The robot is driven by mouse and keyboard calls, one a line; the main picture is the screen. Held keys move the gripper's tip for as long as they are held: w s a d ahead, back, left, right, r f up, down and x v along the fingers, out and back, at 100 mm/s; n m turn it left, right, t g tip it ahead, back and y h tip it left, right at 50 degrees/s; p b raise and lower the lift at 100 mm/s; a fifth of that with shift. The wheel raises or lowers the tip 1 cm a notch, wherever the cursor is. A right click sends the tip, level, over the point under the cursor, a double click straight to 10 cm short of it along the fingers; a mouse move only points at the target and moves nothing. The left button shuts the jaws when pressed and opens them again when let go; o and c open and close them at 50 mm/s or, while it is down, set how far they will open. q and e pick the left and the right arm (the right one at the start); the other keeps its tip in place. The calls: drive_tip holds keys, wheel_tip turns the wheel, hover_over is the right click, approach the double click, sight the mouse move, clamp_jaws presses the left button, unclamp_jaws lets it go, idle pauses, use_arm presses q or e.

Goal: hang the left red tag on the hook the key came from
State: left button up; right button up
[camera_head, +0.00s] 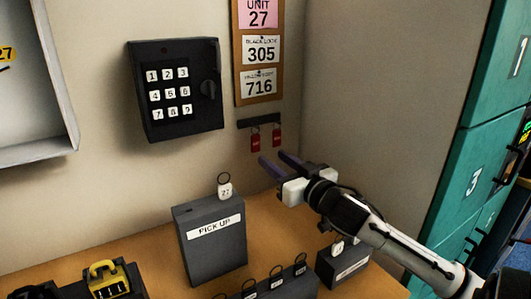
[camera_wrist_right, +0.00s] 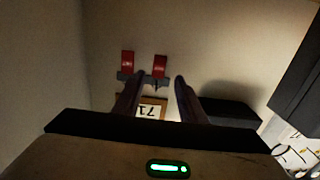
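Two red tags hang side by side from a dark rail (camera_head: 258,121) on the wall. The left red tag (camera_head: 256,142) appears on the right in the upside-down right wrist view (camera_wrist_right: 159,67); the other red tag (camera_head: 277,136) appears on the left there (camera_wrist_right: 127,64). My right gripper (camera_head: 272,157) is open and empty, just below and in front of the tags. In the wrist view the left tag lines up with the gap between the fingers, and I see no contact. My left gripper is not in view. Which hook the key came from cannot be told.
A grey PICK UP box (camera_head: 214,250) with a white tag (camera_head: 225,190) stands on the wooden counter (camera_head: 285,225). A black keypad box (camera_head: 148,119) and a number board (camera_head: 238,86) are on the wall. A rack with ringed tags (camera_head: 276,284), a small tag box (camera_head: 343,268) and a yellow padlock (camera_head: 108,280) stand in front.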

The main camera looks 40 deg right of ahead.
sight(256, 141)
drive_tip(key=shift+x, duration=4.8)
drive_tip(key=shift+d+r, duration=0.1)
drive_tip(key=shift+d, duration=0.05)
drive_tip(key=c, duration=0.8)
drive_tip(key=shift+s+r, duration=0.15)
drive_tip(key=shift+r, duration=0.1)
drive_tip(key=shift+s+r, duration=0.1)
drive_tip(key=shift+r, duration=0.2)
drive_tip(key=shift+v, duration=4.25)
